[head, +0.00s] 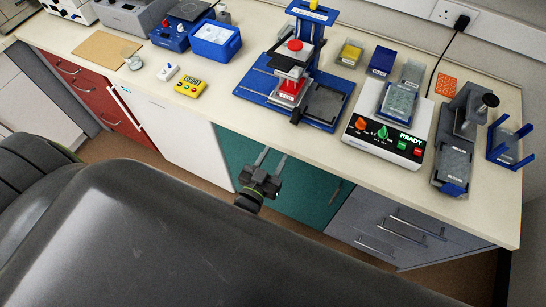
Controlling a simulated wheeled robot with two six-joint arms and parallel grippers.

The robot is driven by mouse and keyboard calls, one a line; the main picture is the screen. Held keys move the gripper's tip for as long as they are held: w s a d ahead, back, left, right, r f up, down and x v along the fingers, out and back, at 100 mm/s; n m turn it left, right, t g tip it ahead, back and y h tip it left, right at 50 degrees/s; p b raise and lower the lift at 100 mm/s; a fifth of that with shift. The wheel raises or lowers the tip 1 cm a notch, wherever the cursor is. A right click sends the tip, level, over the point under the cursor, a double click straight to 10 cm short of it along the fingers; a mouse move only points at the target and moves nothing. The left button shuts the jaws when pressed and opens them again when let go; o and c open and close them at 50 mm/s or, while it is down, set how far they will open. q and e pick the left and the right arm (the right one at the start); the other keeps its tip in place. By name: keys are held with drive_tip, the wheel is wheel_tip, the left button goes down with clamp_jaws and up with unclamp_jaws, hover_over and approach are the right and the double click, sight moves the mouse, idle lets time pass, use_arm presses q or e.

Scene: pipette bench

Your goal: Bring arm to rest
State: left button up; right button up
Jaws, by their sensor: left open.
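My left gripper (272,154) shows at the middle of the head view, in front of the teal cabinet door (307,186) and below the bench's front edge. Its two thin fingers point up towards the bench. They stand apart with nothing between them. The gripper appears clear of the bench. The rest of that arm is mostly hidden behind the large dark parts of my own body in the foreground. My right gripper is not in the picture.
The bench (225,109) carries a blue press-like stand (262,88), a white device reading READY (385,137), a grey stand (457,150), a yellow timer (190,87) and a blue box (215,41). Drawer handles (418,223) stick out at the right. Floor shows below the cabinets.

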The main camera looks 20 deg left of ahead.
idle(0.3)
use_arm(q)
drive_tip(key=s+a+f+g+b, duration=0.2)
drive_tip(key=s+f+g+b, duration=0.15)
drive_tip(key=f, duration=0.65)
drive_tip(key=s+a+f+g+b, duration=0.2)
drive_tip(key=s+f, duration=0.2)
drive_tip(key=f, duration=0.5)
drive_tip(key=s+a+f+g+b, duration=0.1)
drive_tip(key=s+f+g+b, duration=0.25)
drive_tip(key=f, duration=0.65)
drive_tip(key=s+a+f+g+b, duration=0.2)
drive_tip(key=s+a+f+g, duration=0.2)
drive_tip(key=s+f, duration=0.5)
drive_tip(key=s+a+f+n+g+y+b, duration=0.1)
drive_tip(key=s+a+f+g+b, duration=0.2)
drive_tip(key=s+f, duration=0.6)
drive_tip(key=s+a, duration=0.1)
drive_tip(key=s, duration=0.4)
drive_tip(key=shift+s+g+y, duration=0.3)
drive_tip(key=shift+s+g, duration=0.1)
drive_tip(key=shift+w+a, duration=0.1)
